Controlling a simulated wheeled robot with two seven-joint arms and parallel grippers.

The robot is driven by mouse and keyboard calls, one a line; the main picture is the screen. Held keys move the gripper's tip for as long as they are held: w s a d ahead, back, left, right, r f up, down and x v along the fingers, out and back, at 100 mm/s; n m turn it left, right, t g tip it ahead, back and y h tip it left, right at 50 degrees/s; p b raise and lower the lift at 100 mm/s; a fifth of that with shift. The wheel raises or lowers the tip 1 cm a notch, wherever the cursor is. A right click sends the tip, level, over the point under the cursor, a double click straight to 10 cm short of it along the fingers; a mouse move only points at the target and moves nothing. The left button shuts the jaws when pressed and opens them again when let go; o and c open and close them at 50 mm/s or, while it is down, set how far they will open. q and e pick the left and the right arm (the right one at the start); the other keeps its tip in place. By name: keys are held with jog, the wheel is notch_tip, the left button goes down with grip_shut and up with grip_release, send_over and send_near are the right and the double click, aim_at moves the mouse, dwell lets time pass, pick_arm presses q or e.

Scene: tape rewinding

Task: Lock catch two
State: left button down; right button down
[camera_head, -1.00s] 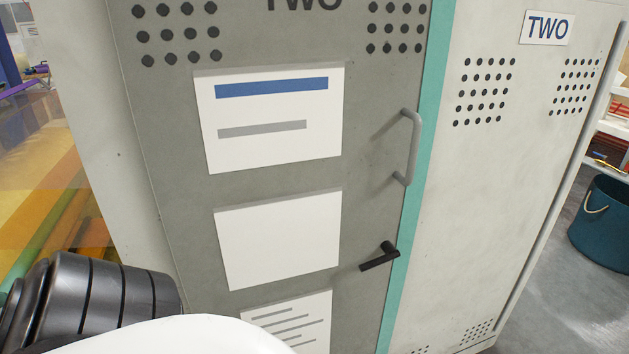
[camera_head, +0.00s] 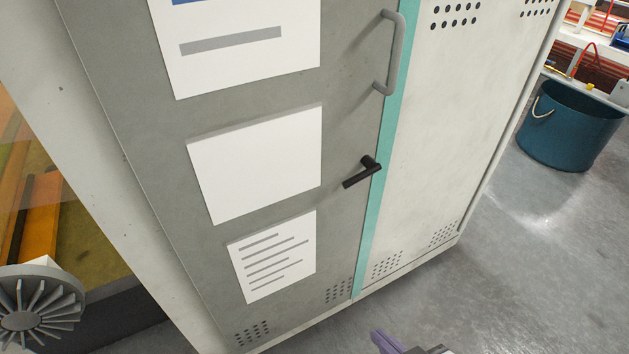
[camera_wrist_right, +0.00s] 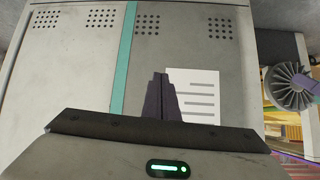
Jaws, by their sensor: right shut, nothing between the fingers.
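Catch two is a small black lever (camera_head: 362,172) on the right edge of the grey cabinet door (camera_head: 345,130), below the grey pull handle (camera_head: 393,55). It slants down to the left from its pivot, and the door looks closed. My right gripper (camera_head: 382,339) only just shows at the bottom edge of the head view, below and apart from the lever. In the right wrist view its dark fingers (camera_wrist_right: 160,80) are together and empty, in front of the lower part of the cabinet. The lever is not visible in that view. My left gripper is not in view.
White paper sheets (camera_head: 255,165) are on the door. A teal strip (camera_head: 370,225) separates it from the pale panel (camera_head: 455,110). A blue bucket (camera_head: 570,125) stands at the right, with clear grey floor (camera_head: 500,270) in front. A finned grey wheel (camera_head: 32,310) is at lower left.

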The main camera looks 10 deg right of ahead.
jog(key=w+d+r+n+t+y+b, duration=0.1)
jog(key=w+r+n+t+y+b, duration=0.15)
jog(key=w+r, duration=0.75)
jog(key=w+d+r+n+t+y+b, duration=0.1)
jog(key=r+t, duration=0.3)
jog(key=r, duration=1.4)
jog(key=w+a+f+b, duration=0.1)
jog(key=w+a+f, duration=0.2)
jog(key=w, duration=0.7)
jog(key=shift+f, duration=0.95)
jog(key=shift+a, duration=0.1)
jog(key=shift+a+n, duration=0.1)
jog(key=shift+n, duration=0.15)
jog(key=shift+f, duration=0.15)
